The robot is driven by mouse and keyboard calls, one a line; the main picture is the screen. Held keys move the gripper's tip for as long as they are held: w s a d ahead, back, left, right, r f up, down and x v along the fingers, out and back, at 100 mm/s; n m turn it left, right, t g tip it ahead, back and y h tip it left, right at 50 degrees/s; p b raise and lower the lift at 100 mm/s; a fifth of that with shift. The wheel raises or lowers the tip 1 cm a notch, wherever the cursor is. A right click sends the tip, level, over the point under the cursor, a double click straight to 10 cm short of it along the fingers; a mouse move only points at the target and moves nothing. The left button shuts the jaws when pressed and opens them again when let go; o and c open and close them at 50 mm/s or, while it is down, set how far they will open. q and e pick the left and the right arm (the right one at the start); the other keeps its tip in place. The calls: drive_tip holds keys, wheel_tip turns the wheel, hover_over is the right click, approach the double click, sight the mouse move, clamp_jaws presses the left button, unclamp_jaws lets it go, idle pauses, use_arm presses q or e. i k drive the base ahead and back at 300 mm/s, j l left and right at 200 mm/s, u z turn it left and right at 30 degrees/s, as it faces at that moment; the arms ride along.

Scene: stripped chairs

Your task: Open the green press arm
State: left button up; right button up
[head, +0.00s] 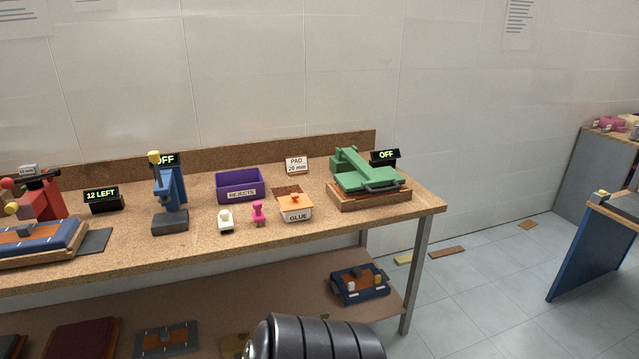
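The green press (362,172) stands on a wooden base (372,200) at the right end of the workbench. Its green arm lies down flat over the lower part, with a dark handle bar (384,187) at the front. A small display reading OFF (385,156) stands behind it. A black ribbed part, probably of my own arm, shows at the bottom edge. Neither gripper's fingers are in view, and neither touches the press.
Left of the press stand an orange-lidded glue box (296,207), a pink figure (258,212), a white piece (225,221), a purple rejects bin (240,186) and a blue press (170,200). A lower shelf holds a blue case (360,284). Floor right of the bench is mostly clear.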

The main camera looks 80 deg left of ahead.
sight(367, 178)
drive_tip(key=u, duration=1.95)
